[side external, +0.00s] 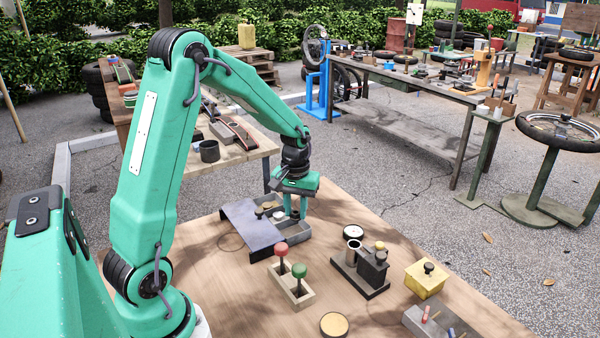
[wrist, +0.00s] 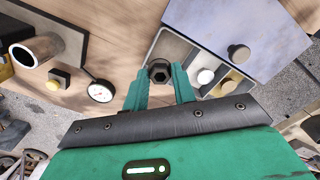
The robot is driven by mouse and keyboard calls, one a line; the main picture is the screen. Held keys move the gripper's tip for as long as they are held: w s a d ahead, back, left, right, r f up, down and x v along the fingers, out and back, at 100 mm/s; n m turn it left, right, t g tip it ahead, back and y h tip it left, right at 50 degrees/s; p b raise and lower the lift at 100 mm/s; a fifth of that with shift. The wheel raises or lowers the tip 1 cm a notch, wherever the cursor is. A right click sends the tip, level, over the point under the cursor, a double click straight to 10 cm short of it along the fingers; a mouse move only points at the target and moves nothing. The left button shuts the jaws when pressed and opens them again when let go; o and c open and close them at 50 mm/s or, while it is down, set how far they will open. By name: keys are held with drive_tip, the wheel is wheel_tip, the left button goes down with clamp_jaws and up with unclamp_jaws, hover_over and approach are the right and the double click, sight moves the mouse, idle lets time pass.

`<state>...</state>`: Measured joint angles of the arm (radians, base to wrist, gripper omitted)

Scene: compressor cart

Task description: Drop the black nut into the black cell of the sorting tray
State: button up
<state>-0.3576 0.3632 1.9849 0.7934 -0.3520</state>
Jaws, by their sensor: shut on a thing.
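The black nut (wrist: 159,73) is a dark hex nut, held between the fingertips of my gripper (wrist: 162,68) in the wrist view. The grey sorting tray (side external: 297,237) stands on the wooden table. A blue-grey cover plate (side external: 248,232) with a knob (wrist: 239,53) hides part of it. In the wrist view a white piece (wrist: 205,76) and a brass-coloured piece (wrist: 220,87) lie in cells right of the nut. I cannot tell which cell is the black one.
A holder with red and green knobs (side external: 291,287) stands in front of the tray. Right of it are a round gauge (side external: 352,232), a dark block fixture with a metal tube (side external: 360,272) and a yellow box (side external: 427,280). Bare table lies between the tray and the fixture.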

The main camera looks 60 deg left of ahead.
sight(296, 212)
drive_tip(key=shift+f, duration=1.95)
drive_tip(key=o, duration=1.1)
drive_tip(key=shift+c, duration=0.2)
drive_tip(key=shift+r, duration=0.1)
drive_tip(key=shift+r, duration=3.8)
